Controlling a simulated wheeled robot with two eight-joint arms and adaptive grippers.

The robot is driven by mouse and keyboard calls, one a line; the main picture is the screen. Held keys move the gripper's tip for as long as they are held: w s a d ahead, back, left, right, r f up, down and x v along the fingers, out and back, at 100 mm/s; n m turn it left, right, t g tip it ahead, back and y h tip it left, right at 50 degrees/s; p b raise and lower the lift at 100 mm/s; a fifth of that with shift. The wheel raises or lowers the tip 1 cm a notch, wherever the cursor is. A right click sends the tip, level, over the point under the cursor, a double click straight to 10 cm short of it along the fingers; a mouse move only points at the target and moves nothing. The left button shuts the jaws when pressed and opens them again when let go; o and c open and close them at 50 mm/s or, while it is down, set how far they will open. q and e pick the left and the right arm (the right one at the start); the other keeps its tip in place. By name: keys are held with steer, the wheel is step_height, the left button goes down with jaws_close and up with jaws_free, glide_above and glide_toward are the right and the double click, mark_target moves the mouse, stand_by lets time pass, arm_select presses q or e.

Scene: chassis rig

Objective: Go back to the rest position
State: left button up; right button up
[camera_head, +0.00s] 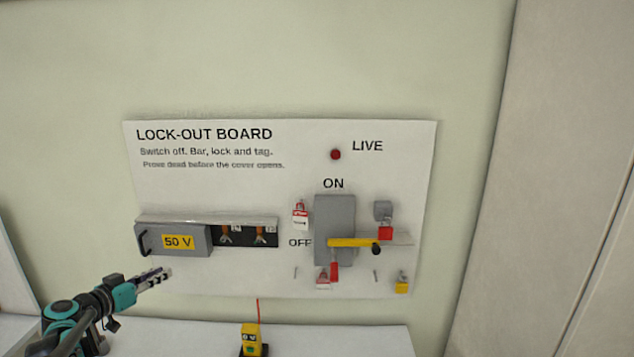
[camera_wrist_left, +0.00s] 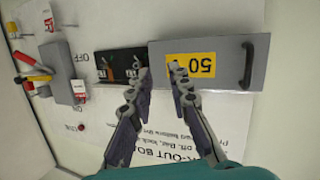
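My left gripper (camera_head: 156,278) is in front of the lower left of the white lock-out board (camera_head: 200,190), below the grey 50 V cover (camera_head: 195,243). In the left wrist view its two fingers (camera_wrist_left: 159,72) are apart with nothing between them, and the 50 V cover (camera_wrist_left: 225,62) lies beyond them. The cover sits at the left, with dark terminals (camera_head: 245,236) exposed beside it. My right gripper is not in view.
A yellow meter (camera_head: 251,338) stands on the white surface below. Left of the board is bare wall.

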arm_select(q)
steer(key=s+d+f+g+b, duration=0.1)
steer(key=s+d+f+g, duration=0.2)
steer(key=d, duration=0.5)
steer(key=s+d+f+g+b, duration=0.1)
steer(key=s+d+f+b, duration=0.1)
steer(key=s+d, duration=0.35)
steer(key=s+d+f+g+b, duration=0.1)
steer(key=s+d+f, duration=0.2)
steer(key=d, duration=0.6)
steer(key=s+d+f+g+y+b, duration=0.1)
steer(key=s+d+f+y+b, duration=0.1)
steer(key=s+f, duration=0.4)
steer(key=s+d+f+n+g+y+b, duration=0.1)
steer(key=s+d+f, duration=0.4)
steer(key=s, duration=0.7)
step_height(320, 180, down, 2)
steer(key=shift+s+f+n+g+y+b, duration=0.1)
steer(key=shift+s+n+g+y+b, duration=0.2)
steer(key=shift+y+b, duration=0.25)
steer(key=shift+w, duration=0.1)
